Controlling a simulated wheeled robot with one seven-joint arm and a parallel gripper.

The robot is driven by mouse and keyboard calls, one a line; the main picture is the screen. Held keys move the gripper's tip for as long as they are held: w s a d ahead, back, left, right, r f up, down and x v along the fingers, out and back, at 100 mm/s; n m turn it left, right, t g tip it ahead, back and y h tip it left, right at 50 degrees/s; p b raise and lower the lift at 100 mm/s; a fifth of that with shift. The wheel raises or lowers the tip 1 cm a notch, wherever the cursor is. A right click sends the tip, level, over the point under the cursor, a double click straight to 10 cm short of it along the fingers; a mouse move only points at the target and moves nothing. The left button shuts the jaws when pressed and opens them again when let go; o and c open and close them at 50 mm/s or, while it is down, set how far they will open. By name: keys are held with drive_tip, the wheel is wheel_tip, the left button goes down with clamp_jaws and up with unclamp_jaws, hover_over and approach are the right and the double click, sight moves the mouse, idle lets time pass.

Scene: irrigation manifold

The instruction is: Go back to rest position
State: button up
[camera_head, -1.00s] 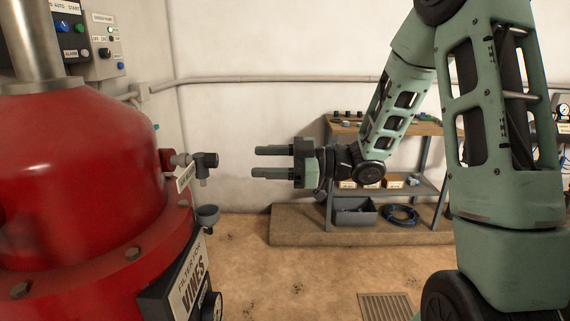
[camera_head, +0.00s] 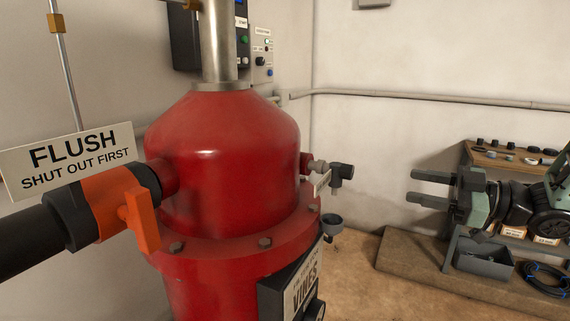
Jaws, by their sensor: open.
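My gripper (camera_head: 430,188) is at the right of the head view. Its two dark fingers are parallel, spread apart and point left, with nothing between them. It is raised in front of the shelf area, to the right of a small grey-black tap (camera_head: 342,172) on the red tank (camera_head: 225,150). A clear gap lies between the fingertips and the tap. Most of my arm is cut off by the right edge.
An orange valve handle (camera_head: 142,222) on a black pipe sits at left under a FLUSH sign (camera_head: 68,160). A small grey cup (camera_head: 332,222) is below the tap. A shelf with parts (camera_head: 510,157) and a grey bin (camera_head: 484,260) stand behind my gripper.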

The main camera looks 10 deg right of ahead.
drive_tip(key=w+a+f+m+g+h+p, duration=0.1)
drive_tip(key=a+m+h, duration=0.1)
drive_tip(key=a+h, duration=0.35)
drive_tip(key=w+a+f+m+h+p, duration=0.2)
drive_tip(key=a+h, duration=0.2)
drive_tip(key=a, duration=0.3)
drive_tip(key=s+a+m+g+h, duration=0.1)
drive_tip(key=s+a+g, duration=0.1)
drive_tip(key=s, duration=0.7)
drive_tip(key=s+a+f+m+g+h+p, duration=0.1)
drive_tip(key=s+a+g, duration=0.2)
drive_tip(key=s, duration=0.6)
drive_tip(key=s+a+g+h+p, duration=0.1)
drive_tip(key=s+g, duration=0.3)
drive_tip(key=s, duration=0.5)
drive_tip(key=shift+a+f+m+g+h, duration=0.3)
drive_tip(key=shift+a+m+g+h, duration=0.1)
drive_tip(key=shift+a+h, duration=0.2)
